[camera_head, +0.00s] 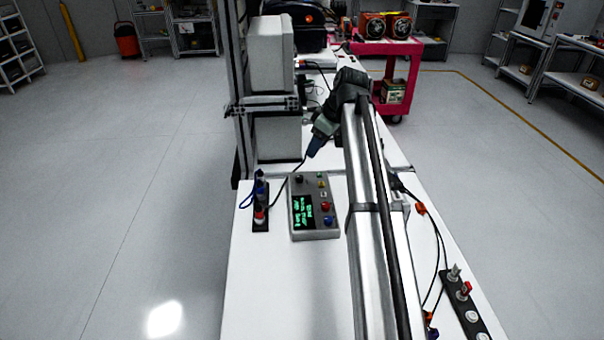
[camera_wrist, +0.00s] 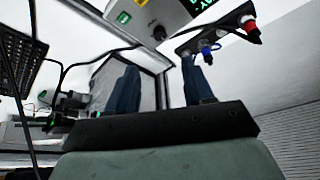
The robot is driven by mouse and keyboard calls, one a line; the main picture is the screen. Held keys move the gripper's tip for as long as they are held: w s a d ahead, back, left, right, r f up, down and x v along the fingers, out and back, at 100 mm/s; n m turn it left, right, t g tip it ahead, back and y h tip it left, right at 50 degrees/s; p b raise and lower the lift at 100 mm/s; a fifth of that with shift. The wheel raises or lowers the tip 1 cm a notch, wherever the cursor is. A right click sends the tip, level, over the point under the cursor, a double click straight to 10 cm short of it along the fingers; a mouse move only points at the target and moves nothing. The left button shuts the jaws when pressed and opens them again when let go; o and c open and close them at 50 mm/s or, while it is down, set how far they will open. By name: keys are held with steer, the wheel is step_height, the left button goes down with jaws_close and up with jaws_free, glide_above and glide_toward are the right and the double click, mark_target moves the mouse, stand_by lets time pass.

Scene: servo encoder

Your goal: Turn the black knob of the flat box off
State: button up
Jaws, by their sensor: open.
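The flat grey box (camera_head: 316,234) lies on the white table, with a dark screen showing green text on its left side. Its black knob (camera_head: 299,179) is at the far left corner; I cannot tell which way it points. A yellow knob, a red button and a blue button are on its right side. In the wrist view the box (camera_wrist: 172,14) is at the top, with the black knob (camera_wrist: 159,33) near its edge. My gripper (camera_head: 313,150) is beyond the box's far edge, apart from the knob. Its blue fingers (camera_wrist: 158,62) are spread with nothing held between them.
A black strip with plugs and a red cap (camera_head: 260,222) lies left of the box. A cable runs past the box's far left corner. A grey block (camera_head: 278,138) and a metal frame stand behind. Another connector strip (camera_head: 472,317) is at the front right. The table before the box is clear.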

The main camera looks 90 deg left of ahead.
mark_target(300, 177)
steer(key=x, duration=1.3)
steer(key=shift+d+f, duration=0.1)
steer(key=shift+c, duration=0.4)
jaws_close()
